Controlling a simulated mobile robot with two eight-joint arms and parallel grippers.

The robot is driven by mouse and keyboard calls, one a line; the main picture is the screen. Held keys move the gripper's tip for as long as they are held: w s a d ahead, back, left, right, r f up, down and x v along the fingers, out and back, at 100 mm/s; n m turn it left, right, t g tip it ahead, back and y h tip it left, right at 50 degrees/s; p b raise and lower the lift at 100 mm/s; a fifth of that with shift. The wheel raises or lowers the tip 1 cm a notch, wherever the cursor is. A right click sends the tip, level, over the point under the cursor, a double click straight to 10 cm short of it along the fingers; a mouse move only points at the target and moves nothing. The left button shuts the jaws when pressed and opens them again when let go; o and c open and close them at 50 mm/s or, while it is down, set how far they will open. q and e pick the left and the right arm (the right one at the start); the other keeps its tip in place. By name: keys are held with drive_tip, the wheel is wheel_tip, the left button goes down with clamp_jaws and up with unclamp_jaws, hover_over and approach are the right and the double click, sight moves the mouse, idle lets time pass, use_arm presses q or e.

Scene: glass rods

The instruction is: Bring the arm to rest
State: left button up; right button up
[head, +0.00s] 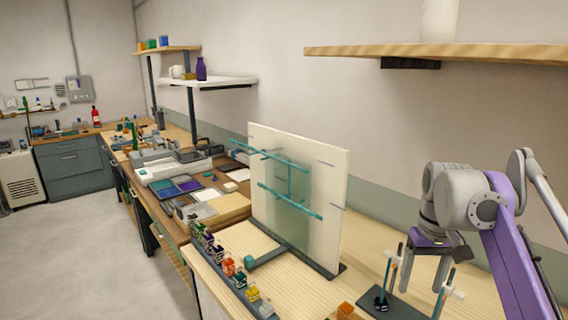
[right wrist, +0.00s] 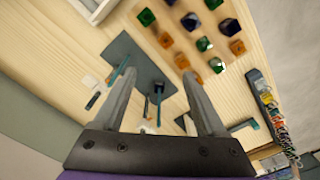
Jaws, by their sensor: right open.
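My right gripper (head: 420,284) hangs from my purple and grey arm at the right of the head view, fingers pointing down. It is open, with no object seen between its fingers. Below it is a dark base plate (head: 398,308) with thin teal rods (head: 386,277) standing upright. In the right wrist view the spread fingertips (right wrist: 159,76) show over the dark plate (right wrist: 140,58). One teal rod (right wrist: 159,103) shows between the fingers there; I cannot tell how near it is. My left gripper is not in view.
A white upright panel (head: 328,195) with teal rods (head: 290,202) stands left of my arm. A wooden shelf (head: 450,52) hangs above. Bare bench (head: 330,288) lies between panel and plate.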

drive_tip(key=s+a+f+t+p, duration=0.1)
drive_tip(key=s+a+f+p, duration=0.1)
drive_tip(key=s+f, duration=0.4)
drive_tip(key=s+a+f+t+p, duration=0.2)
drive_tip(key=s+a+f, duration=0.2)
drive_tip(key=s+f, duration=0.2)
drive_tip(key=s+a+f+t+p, duration=0.2)
drive_tip(key=s+a+f, duration=0.2)
drive_tip(key=s, duration=0.5)
wheel_tip(320, 180, down, 2)
drive_tip(key=shift+a+f+n+p, duration=0.1)
drive_tip(key=shift+f+n+p, duration=0.05)
drive_tip(key=shift+n+p, duration=0.25)
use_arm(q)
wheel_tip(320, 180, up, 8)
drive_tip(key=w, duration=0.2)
